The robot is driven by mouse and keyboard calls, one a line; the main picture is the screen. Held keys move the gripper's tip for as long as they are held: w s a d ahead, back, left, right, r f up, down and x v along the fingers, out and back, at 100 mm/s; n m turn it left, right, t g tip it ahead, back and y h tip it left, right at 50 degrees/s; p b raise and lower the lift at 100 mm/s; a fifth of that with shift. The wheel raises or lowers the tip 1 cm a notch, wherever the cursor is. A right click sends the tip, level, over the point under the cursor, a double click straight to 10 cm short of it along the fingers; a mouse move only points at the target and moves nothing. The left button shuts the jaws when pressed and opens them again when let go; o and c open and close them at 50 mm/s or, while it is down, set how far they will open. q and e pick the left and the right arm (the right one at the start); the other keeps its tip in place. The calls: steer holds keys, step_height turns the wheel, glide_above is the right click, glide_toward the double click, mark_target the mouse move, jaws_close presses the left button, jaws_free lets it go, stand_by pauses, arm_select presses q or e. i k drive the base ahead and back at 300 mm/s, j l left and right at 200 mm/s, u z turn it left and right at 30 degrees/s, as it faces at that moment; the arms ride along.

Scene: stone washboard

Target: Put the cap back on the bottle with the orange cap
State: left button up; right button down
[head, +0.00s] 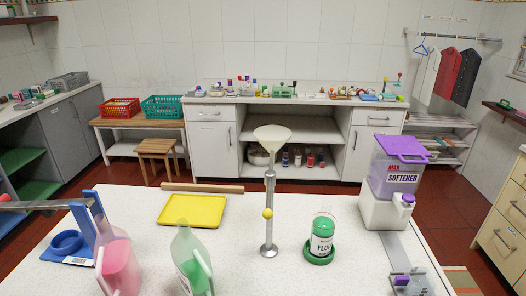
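I see no orange cap and no bottle that clearly wears one. A clear bottle of pink liquid (118,266) stands at the front left, cut off by the lower edge. A clear bottle with green liquid (192,264) stands to its right, its top narrow and pale. A green bottle with a white label (322,236) stands upright in a green dish (319,258) right of centre. Neither gripper can be made out in the head view.
A funnel stand (270,215) rises mid-table. A yellow tray (193,210) and a wooden bar (202,187) lie behind the bottles. A blue ring-shaped piece (67,242) is at left, a purple-lidded softener container (396,170) at right. The white tabletop (240,245) is bare around the stand.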

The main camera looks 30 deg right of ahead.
mark_target(322, 231)
steer(key=z, duration=1.3)
